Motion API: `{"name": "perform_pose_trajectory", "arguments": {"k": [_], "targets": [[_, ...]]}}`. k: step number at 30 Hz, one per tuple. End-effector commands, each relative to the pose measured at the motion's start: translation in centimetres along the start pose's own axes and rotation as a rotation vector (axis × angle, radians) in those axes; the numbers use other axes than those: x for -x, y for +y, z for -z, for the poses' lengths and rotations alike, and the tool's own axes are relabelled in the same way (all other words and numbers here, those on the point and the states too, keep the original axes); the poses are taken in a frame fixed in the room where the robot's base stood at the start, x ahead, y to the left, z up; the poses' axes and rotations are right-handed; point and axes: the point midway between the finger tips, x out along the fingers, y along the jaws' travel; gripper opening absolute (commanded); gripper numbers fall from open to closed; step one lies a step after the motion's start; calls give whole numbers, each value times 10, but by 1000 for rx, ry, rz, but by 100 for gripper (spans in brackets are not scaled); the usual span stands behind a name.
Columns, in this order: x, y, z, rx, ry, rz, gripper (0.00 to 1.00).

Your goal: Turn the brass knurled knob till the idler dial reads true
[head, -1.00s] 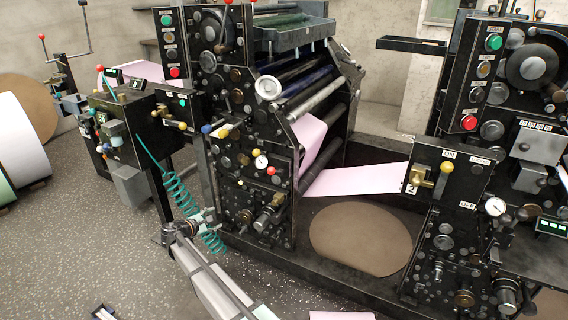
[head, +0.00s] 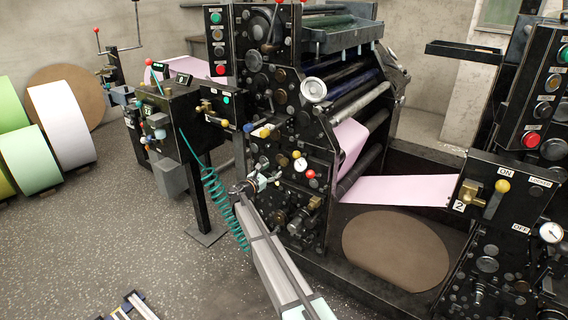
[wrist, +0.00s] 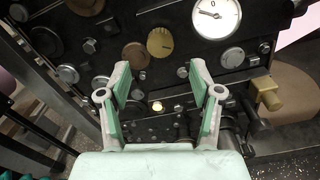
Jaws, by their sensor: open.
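In the wrist view, a round brass knob (wrist: 160,42) sits on the black machine panel, beyond and slightly above my fingertips. A white dial (wrist: 216,15) with a dark needle is up and right of it, cut by the top edge; its reading is too small to tell. A white dial also shows on the middle press in the head view (head: 300,165). My gripper (wrist: 160,78) is open and empty, its two green-padded fingers apart and not touching the knob. In the head view my gripper (head: 256,184) is near the left side of that press's panel.
Other round knobs (wrist: 136,56) crowd the panel, and a brass block-like fitting (wrist: 266,92) juts out at right. In the head view a coiled teal hose (head: 222,205) hangs close left of my gripper. Open speckled floor (head: 170,265) lies left.

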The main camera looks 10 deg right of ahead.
Motion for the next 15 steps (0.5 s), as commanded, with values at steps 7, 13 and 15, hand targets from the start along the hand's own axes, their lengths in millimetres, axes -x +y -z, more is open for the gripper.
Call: {"name": "perform_pose_trajectory", "arguments": {"k": [7,13,15], "targets": [[-51,2,0,-1,-1,1,64],[-78,1,0,-1,-1,0,64],[-84,1,0,-1,-1,0,64]]}}
